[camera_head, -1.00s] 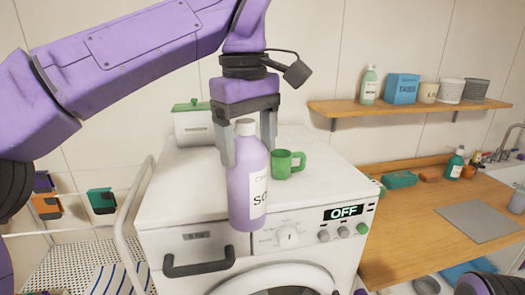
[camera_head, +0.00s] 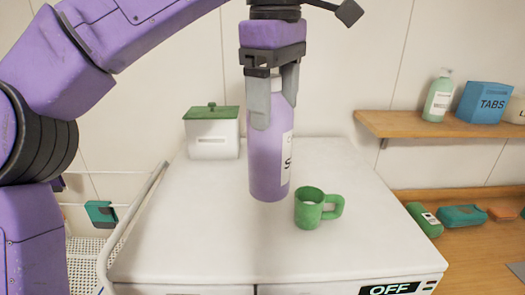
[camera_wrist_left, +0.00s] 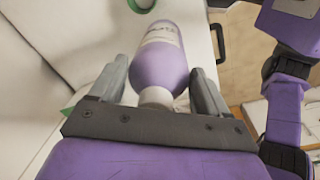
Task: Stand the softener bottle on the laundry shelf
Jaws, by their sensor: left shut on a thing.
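The softener bottle (camera_head: 267,160) is purple with a white label and hangs upright above the washing machine top. My left gripper (camera_head: 272,103) is shut on its upper part from above. In the left wrist view the bottle (camera_wrist_left: 160,62) sits between the two fingers of my left gripper (camera_wrist_left: 165,85). The laundry shelf (camera_head: 440,125) is a wooden wall board at the right, well to the right of the bottle. My right gripper does not show.
A green mug (camera_head: 309,209) stands on the washing machine (camera_head: 200,240), close to the bottle's lower right. A white box with a green lid (camera_head: 212,135) stands at the back left. The shelf holds a green bottle (camera_head: 438,97) and a blue TABS box (camera_head: 484,103); its left end is bare.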

